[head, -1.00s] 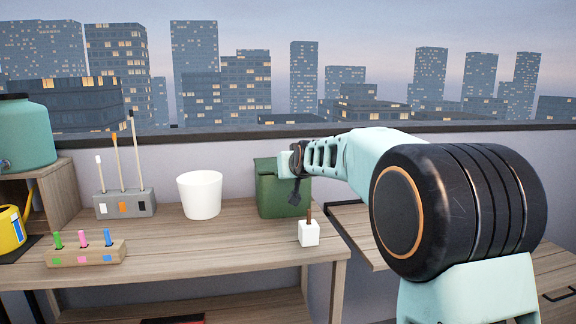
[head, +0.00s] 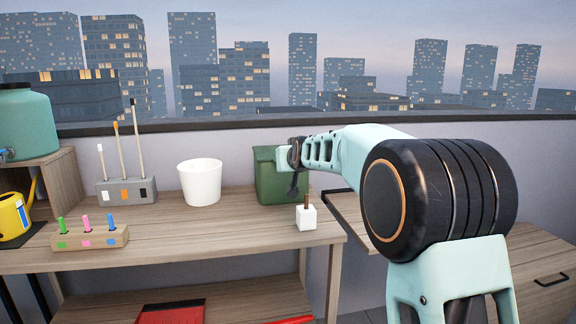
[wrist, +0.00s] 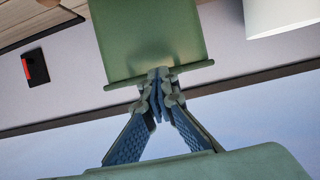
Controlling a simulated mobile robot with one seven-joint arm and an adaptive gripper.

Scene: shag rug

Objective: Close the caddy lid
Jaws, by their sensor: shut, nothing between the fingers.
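The caddy is the green box (head: 268,181) at the right end of the wooden desk in the head view. My gripper (head: 293,190) is at its right front, hiding part of it. In the wrist view a green panel of the caddy (wrist: 145,35) fills the top middle, with a rod-like rim along its lower edge. My gripper (wrist: 158,73) is shut and empty there, its fingertips at the middle of that rim. I cannot tell whether they touch it. How far the lid stands open is not clear from either view.
A white pot (head: 201,182) stands left of the caddy, and a small white block with a brown stick (head: 306,218) stands in front. A grey holder (head: 127,191) and a wooden marker rack (head: 90,237) are farther left. A wall and window ledge run behind.

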